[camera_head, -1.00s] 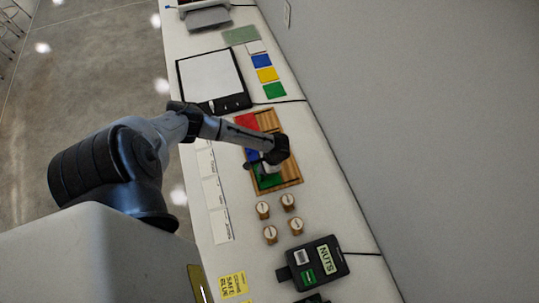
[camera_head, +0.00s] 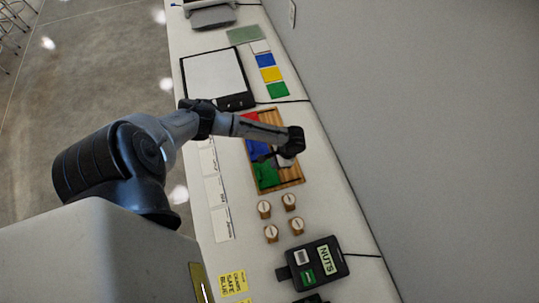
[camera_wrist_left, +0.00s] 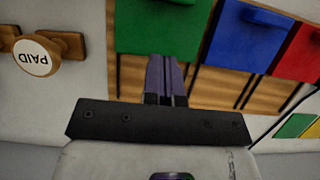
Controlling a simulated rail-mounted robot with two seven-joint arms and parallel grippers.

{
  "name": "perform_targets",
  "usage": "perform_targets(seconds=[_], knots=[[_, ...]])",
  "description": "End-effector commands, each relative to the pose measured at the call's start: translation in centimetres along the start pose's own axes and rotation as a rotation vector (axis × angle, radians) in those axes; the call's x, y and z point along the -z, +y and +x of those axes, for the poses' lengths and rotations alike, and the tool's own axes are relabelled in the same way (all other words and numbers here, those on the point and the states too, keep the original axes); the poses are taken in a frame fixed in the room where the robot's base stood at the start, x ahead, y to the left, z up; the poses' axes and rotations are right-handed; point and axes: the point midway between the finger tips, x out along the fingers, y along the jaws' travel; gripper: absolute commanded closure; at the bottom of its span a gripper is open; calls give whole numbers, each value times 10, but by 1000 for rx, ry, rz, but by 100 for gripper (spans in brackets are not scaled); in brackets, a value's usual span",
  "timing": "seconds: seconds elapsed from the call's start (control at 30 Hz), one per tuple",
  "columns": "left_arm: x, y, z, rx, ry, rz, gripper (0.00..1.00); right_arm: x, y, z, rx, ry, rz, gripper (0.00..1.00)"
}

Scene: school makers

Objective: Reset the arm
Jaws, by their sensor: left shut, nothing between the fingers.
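My left arm reaches in from the left over the white table. Its gripper (camera_head: 284,161) is above the right side of a wooden tray (camera_head: 294,183). In the left wrist view the two fingers (camera_wrist_left: 165,62) are pressed together, with nothing between them. The tray holds a red piece (camera_head: 250,119), a blue piece (camera_head: 256,149) and a green piece (camera_head: 266,175). The wrist view shows the green piece (camera_wrist_left: 160,25), blue piece (camera_wrist_left: 243,40) and red piece (camera_wrist_left: 303,55) beyond the fingers. My right gripper is out of view.
Several round-topped wooden stamps (camera_head: 271,233) stand below the tray; one (camera_wrist_left: 37,55) reads PAID. A dark device labelled NUTS (camera_head: 318,265) sits lower. A black-framed board (camera_head: 214,78) and coloured cards (camera_head: 271,74) lie above. A grey wall (camera_head: 400,120) borders the table on the right.

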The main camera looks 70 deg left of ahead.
Motion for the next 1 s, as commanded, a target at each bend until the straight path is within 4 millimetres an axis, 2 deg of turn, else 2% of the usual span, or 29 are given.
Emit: perform_targets(seconds=[0.03,0.2,0.4,0.83,0.93,1.0], knots=[[0,-1,-11,0,2,1,100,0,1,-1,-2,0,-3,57],[0,0,-39,1,2,1,100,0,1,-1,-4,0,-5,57],[0,0,-60,-1,1,-1,100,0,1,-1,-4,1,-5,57],[0,0,-68,0,-1,5,100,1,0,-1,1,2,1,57],[0,0,-68,-1,4,50,100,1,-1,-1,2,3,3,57],[5,-7,-68,45,29,97,100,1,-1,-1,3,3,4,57]])
